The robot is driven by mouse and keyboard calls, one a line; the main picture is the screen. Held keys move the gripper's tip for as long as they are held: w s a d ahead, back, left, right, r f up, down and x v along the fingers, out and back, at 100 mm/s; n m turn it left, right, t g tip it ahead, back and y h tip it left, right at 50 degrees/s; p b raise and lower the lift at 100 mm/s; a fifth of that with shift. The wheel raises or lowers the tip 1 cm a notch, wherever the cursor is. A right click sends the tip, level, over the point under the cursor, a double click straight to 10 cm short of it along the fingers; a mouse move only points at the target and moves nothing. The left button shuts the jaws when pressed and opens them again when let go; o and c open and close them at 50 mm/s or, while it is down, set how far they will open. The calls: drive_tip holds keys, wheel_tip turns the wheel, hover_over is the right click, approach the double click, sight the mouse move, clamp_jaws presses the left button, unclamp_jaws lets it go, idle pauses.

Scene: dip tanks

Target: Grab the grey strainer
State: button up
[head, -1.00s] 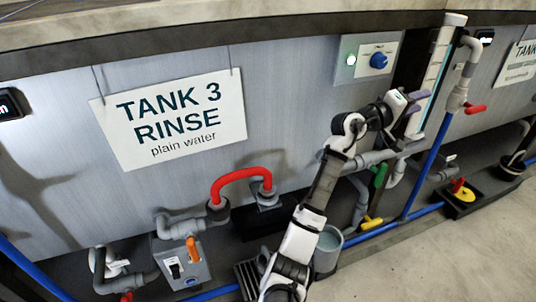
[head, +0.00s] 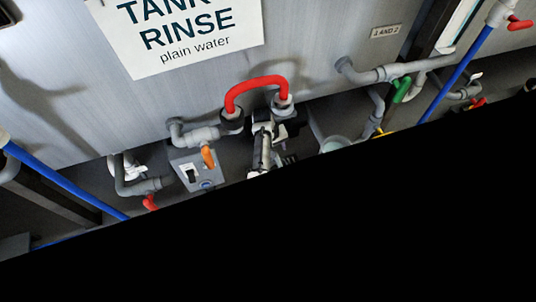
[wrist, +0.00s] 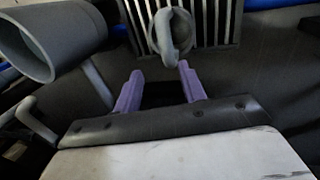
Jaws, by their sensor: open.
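In the wrist view, a grey round piece with a ring-like rim (wrist: 172,31), which looks like the grey strainer, shows just beyond the fingertips, in front of a slatted grate. Its full shape is hard to make out. My gripper (wrist: 160,68) is open, with its two purple fingers apart and nothing between them. The round piece lies ahead of the gap, nearer the right finger; I cannot tell whether it touches. In the head view my arm's end is low near the red hose, and the strainer cannot be made out there.
A wide grey cylinder (wrist: 62,42) is close on the left in the wrist view. The slatted grate (wrist: 215,22) lies behind. In the head view a red hose (head: 256,84), a grey box with an orange lever (head: 208,156) and grey pipes crowd the tank's foot. Black covers the lower right.

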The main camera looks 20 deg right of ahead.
drive_tip(key=x, duration=0.2)
drive_tip(key=a+b+x, duration=0.1)
drive_tip(key=x, duration=0.1)
drive_tip(key=b+x, duration=0.1)
drive_tip(key=x, duration=0.2)
drive_tip(key=shift+s+a+f, duration=0.15)
drive_tip(key=shift+s+f, duration=0.05)
drive_tip(key=shift+s, duration=0.05)
clamp_jaws()
